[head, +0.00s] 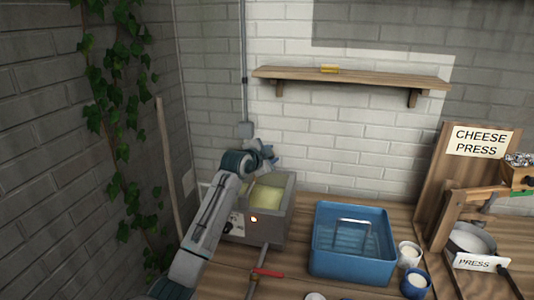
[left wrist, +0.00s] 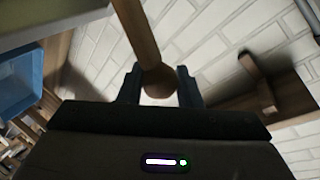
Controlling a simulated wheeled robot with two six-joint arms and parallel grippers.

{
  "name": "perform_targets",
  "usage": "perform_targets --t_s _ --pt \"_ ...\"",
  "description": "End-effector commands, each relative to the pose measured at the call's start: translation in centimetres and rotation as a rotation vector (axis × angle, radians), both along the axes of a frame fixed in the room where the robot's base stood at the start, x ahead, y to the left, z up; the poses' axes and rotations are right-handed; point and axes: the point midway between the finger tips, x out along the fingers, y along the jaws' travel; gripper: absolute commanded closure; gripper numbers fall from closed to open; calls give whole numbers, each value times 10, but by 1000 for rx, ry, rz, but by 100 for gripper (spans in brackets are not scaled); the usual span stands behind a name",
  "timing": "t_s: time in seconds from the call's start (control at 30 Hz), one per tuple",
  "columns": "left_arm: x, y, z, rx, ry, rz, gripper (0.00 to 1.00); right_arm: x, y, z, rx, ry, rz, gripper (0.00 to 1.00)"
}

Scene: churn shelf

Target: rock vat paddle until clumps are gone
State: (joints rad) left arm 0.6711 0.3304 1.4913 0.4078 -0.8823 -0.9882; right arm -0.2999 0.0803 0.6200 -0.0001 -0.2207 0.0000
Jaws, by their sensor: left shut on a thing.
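The grey vat (head: 272,231) stands on the wooden bench near the wall corner, with pale yellow contents (head: 266,196) inside. I cannot make out separate clumps at this size. A small orange light shows on the vat's front. My left arm reaches up past the vat's left side, and my left gripper (head: 263,157) is above its back left part. In the left wrist view, the gripper (left wrist: 158,88) is shut on the wooden paddle handle (left wrist: 137,32), near its rounded end. My right gripper is not in view.
A blue tub (head: 352,263) with a metal handle stands right of the vat. White-filled cups (head: 415,283) and the cheese press (head: 470,240) are farther right. A red-handled valve pipe (head: 266,272) is in front. A wall shelf (head: 350,79) hangs above; ivy (head: 118,90) covers the left wall.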

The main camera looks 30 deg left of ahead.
Motion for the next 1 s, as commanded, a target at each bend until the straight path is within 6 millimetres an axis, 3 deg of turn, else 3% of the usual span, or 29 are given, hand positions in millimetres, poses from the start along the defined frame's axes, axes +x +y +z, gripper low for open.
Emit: perform_targets --t_s 0.37,0.4,0.5,0.83,1.0 --pt "0 -1 -4 -6 5 -2 100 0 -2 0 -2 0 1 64" --pt "0 -1 -4 -6 5 -2 65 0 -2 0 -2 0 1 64" --pt "0 -1 -3 -5 4 -2 49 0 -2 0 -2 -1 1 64" --pt "-3 0 -1 -2 0 -1 49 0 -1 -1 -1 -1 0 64" --pt "-20 1 2 1 0 0 49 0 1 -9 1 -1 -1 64"
